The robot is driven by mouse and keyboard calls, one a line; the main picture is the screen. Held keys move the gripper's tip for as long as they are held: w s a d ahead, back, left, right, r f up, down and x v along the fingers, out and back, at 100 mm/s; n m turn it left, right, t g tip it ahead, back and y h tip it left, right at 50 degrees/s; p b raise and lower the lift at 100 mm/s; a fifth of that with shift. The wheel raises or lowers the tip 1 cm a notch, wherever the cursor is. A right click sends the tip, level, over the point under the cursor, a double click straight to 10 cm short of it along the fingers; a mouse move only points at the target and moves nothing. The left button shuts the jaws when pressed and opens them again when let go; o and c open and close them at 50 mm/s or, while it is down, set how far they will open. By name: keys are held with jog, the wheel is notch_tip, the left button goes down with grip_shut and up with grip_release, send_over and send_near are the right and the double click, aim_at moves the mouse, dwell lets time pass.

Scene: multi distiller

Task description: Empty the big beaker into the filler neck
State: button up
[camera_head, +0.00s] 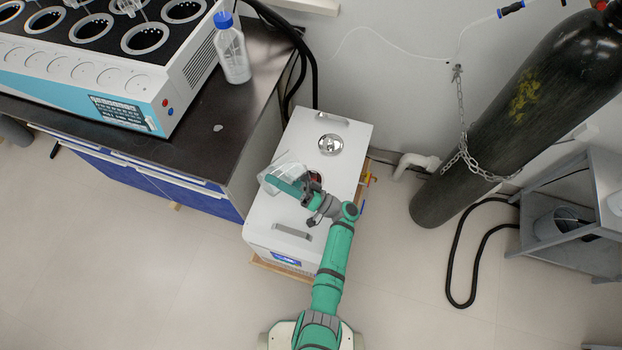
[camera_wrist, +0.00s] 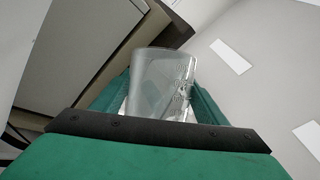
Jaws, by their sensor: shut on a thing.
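My gripper (camera_head: 284,182) is shut on the big clear glass beaker (camera_head: 291,164), above the top of a white box-shaped unit (camera_head: 268,217). The beaker also shows between the green fingers in the wrist view (camera_wrist: 160,76), with graduation marks on its wall. It looks tilted in the head view; whether it holds liquid I cannot tell. A dark round opening with a reddish edge (camera_head: 316,179), likely the filler neck, shows just right of the beaker on the unit's top. My gripper and arm partly hide it. A round shiny metal fitting (camera_head: 330,144) sits farther back on the same top.
A dark bench (camera_head: 190,145) on the left carries a white and blue multi-well machine (camera_head: 130,82) and a blue-capped bottle (camera_head: 232,55). A chained dark gas cylinder (camera_head: 500,120) leans in view at right, near a grey shelf (camera_head: 575,240). The unit has two handles (camera_head: 292,231).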

aim_at(276, 163)
jog(key=shift+w+r+m+t, duration=0.1)
jog(key=shift+r+m+t, duration=0.2)
dwell(0.8)
jog(key=shift+w+d+r+m+t, duration=0.25)
jog(key=shift+d+r+m+t, duration=0.1)
jog(key=shift+d+m+t, duration=0.15)
jog(key=shift+w+d+r+m+t, duration=0.3)
jog(key=shift+d+m+t, duration=0.1)
jog(key=shift+m, duration=0.2)
dwell(1.4)
jog(key=shift+w+d+r+m+t+b, duration=0.15)
jog(key=shift+r+m+t+b, duration=0.2)
jog(key=shift+m+t, duration=0.35)
jog(key=shift+s+d+r+m+t+b, duration=0.1)
jog(key=shift+r+m+t+b, duration=0.25)
jog(key=shift+m, duration=0.55)
dwell(0.8)
